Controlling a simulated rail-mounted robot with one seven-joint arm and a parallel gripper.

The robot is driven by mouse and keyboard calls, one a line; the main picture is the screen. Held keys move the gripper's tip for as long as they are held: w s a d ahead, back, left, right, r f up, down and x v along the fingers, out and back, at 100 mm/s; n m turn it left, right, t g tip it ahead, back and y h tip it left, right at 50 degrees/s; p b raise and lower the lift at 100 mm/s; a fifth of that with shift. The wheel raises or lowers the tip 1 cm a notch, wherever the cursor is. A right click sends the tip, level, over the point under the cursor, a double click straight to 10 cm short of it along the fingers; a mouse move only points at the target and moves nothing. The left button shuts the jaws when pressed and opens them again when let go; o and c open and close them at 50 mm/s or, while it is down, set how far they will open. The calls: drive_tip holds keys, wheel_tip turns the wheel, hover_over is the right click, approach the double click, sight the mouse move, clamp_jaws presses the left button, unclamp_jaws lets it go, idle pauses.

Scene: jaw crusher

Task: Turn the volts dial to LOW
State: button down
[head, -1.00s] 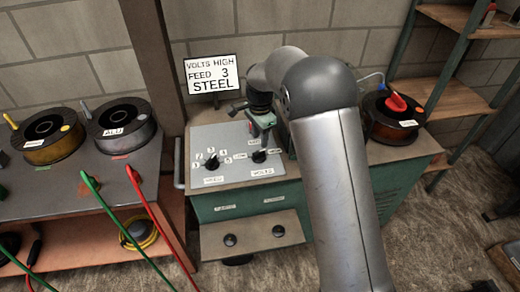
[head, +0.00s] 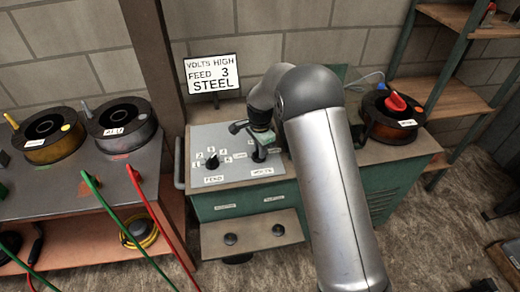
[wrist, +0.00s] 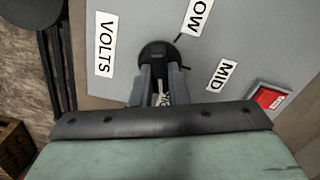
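The volts dial (head: 260,155) is a black knob on the right of the grey control panel (head: 222,136). In the wrist view the dial (wrist: 157,53) sits between the VOLTS label (wrist: 105,43) and the LOW label (wrist: 201,17), with the MID label (wrist: 222,74) to the right. My gripper (wrist: 161,72) is down at the dial, its two fingers apart with a gap between them. The fingertips overlap the dial's near edge; I cannot tell if they touch it. My gripper and wrist partly hide the dial, so its pointer direction is unclear.
The feed dial (head: 212,160) stands left on the same panel. A sign (head: 212,74) behind reads VOLTS HIGH, FEED 3, STEEL. A red block (wrist: 269,98) lies beside MID in the wrist view. Wire spools (head: 45,135) stand on the left bench.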

drive_tip(key=shift+n, duration=0.3)
drive_tip(key=n+b, duration=0.1)
drive_tip(key=n, duration=0.1)
drive_tip(key=shift+w+f+n, duration=0.1)
drive_tip(key=shift+n, duration=0.2)
drive_tip(key=n+b, duration=0.1)
drive_tip(key=n, duration=0.3)
drive_tip(key=shift+a+n, duration=0.15)
drive_tip(key=shift+n, duration=0.15)
drive_tip(key=n+b, duration=0.1)
drive_tip(key=n, duration=0.2)
drive_tip(key=shift+a+n, duration=0.1)
drive_tip(key=shift+n, duration=0.2)
drive_tip(key=n, duration=0.3)
drive_tip(key=shift+n, duration=0.4)
drive_tip(key=n, duration=0.6)
drive_tip(key=shift+a, duration=0.2)
drive_tip(key=n, duration=0.6)
drive_tip(key=shift+n, duration=0.3)
drive_tip(key=c, duration=1.4)
unclamp_jaws()
